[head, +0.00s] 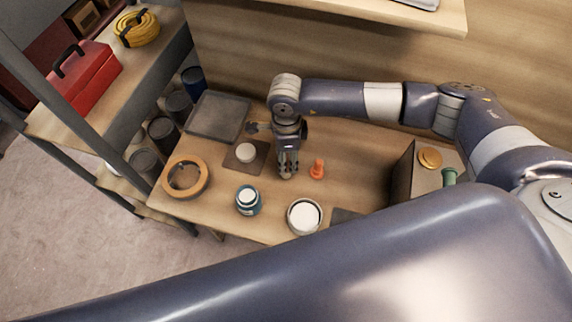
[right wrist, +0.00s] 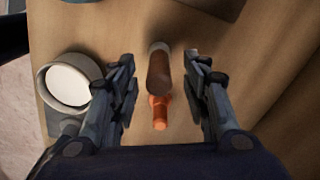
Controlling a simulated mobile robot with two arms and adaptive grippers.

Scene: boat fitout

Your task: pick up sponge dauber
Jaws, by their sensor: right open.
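In the right wrist view, a brown cylinder with a pale end (right wrist: 159,72), which looks like the sponge dauber, is between the two fingers of my right gripper (right wrist: 162,82). A gap shows on each side of it, and the fingers are open. In the head view my right gripper (head: 288,168) points down low over the workbench, and its fingers largely hide the dauber there. Whether the dauber stands or leans is hard to tell. My left gripper is not in view.
An orange object (head: 317,169) stands close beside my right gripper. A white-topped jar (head: 304,216), a teal jar (head: 247,201), a tan ring (head: 185,192) and a dark tray (head: 218,116) are on the workbench (head: 352,190).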

